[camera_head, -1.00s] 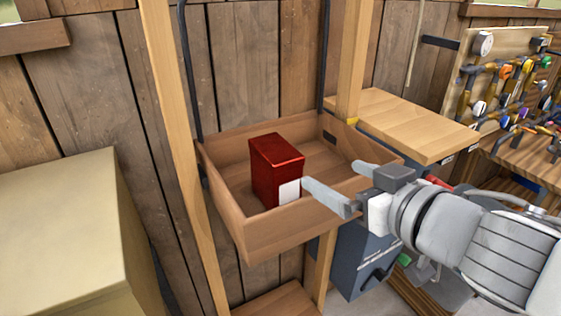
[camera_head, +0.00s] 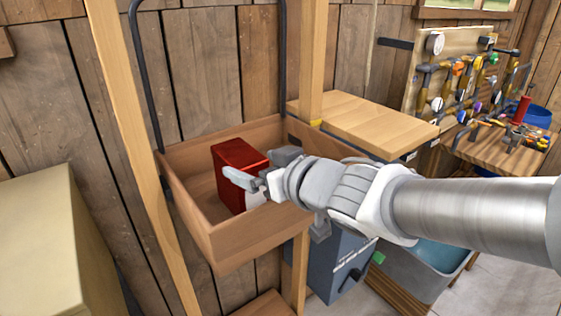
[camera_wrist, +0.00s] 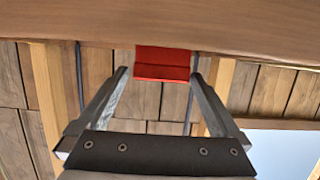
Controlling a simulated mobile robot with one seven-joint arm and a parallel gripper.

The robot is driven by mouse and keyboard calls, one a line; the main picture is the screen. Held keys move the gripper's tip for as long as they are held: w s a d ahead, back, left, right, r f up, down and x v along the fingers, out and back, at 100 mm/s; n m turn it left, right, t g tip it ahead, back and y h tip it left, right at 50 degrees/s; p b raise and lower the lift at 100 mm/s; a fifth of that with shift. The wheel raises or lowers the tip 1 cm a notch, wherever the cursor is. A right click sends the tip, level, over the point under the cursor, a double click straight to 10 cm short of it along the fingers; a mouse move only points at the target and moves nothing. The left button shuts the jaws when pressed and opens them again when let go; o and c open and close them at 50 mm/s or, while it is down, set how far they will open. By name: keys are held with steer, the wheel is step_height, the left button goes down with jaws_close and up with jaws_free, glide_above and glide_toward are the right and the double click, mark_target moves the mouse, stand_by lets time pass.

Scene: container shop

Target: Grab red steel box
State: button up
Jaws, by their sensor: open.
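The red steel box (camera_head: 234,172) stands upright in a wooden tray (camera_head: 222,240) in the head view. It has a pale patch low on its side, partly covered by my gripper. My gripper (camera_head: 262,172) is open, its fingers right by the box and overlapping its right side in the picture. In the wrist view the red box (camera_wrist: 164,62) shows between and just beyond the spread fingertips of my gripper (camera_wrist: 159,75). No contact can be made out. The tray's wooden wall (camera_wrist: 160,30) crosses the top of the wrist view.
The tray's walls surround the box, with wooden posts (camera_head: 312,70) beside it. A wooden worktop (camera_head: 362,122) stands to the right, a tool board (camera_head: 440,70) farther right. A pale yellow block (camera_head: 50,240) stands at the left.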

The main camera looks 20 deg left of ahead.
mark_target(239, 158)
steer(key=shift+b+x, duration=0.45)
steer(key=shift+x, duration=2.85)
steer(key=shift+s, duration=0.1)
jaws_close()
